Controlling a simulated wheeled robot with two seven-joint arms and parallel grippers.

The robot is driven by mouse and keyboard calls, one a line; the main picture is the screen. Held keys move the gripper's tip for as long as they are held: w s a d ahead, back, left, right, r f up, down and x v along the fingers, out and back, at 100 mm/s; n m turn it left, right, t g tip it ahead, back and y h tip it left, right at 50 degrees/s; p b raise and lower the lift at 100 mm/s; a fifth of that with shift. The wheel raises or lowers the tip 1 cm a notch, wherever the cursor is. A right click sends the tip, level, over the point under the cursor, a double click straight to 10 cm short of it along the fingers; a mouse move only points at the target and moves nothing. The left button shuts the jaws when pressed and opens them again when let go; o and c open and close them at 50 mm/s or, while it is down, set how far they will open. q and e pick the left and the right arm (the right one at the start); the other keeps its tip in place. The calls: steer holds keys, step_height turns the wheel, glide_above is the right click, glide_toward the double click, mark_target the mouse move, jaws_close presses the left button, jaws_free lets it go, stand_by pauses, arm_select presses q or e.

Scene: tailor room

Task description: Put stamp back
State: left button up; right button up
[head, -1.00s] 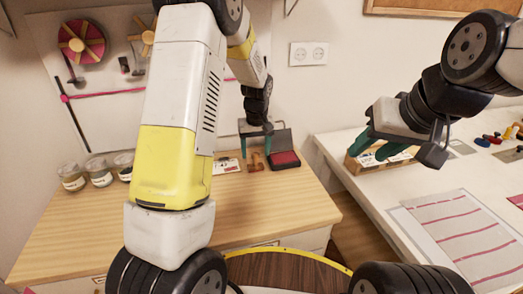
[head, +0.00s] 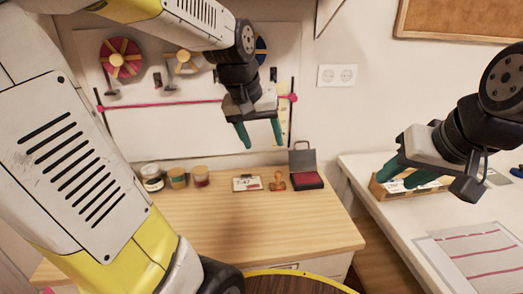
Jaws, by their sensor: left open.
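The stamp (head: 278,181), small and orange-brown, stands on the wooden table near its back edge. Right beside it is an open ink pad (head: 307,181) with a red pad and a raised dark lid. A small white card or display (head: 246,183) is just left of the stamp. My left gripper (head: 259,135) is open and empty, raised above the table in front of the wall board, its green fingers pointing down. My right gripper (head: 405,178) hangs over the white table at the right, its green fingers pointing left; nothing shows between them.
Several jars (head: 177,178) stand at the back left of the wooden table (head: 250,232). Its front middle is clear. A wooden box (head: 385,192) with white contents lies behind my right gripper on the white table (head: 404,216), with striped fabric (head: 480,250) nearer.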

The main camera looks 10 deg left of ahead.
arm_select(q)
steer(key=s+r+m+t, duration=0.1)
steer(key=s+m+t, duration=0.1)
steer(key=s, duration=0.9)
steer(key=shift+s+r, duration=0.15)
steer(key=shift+r, duration=0.15)
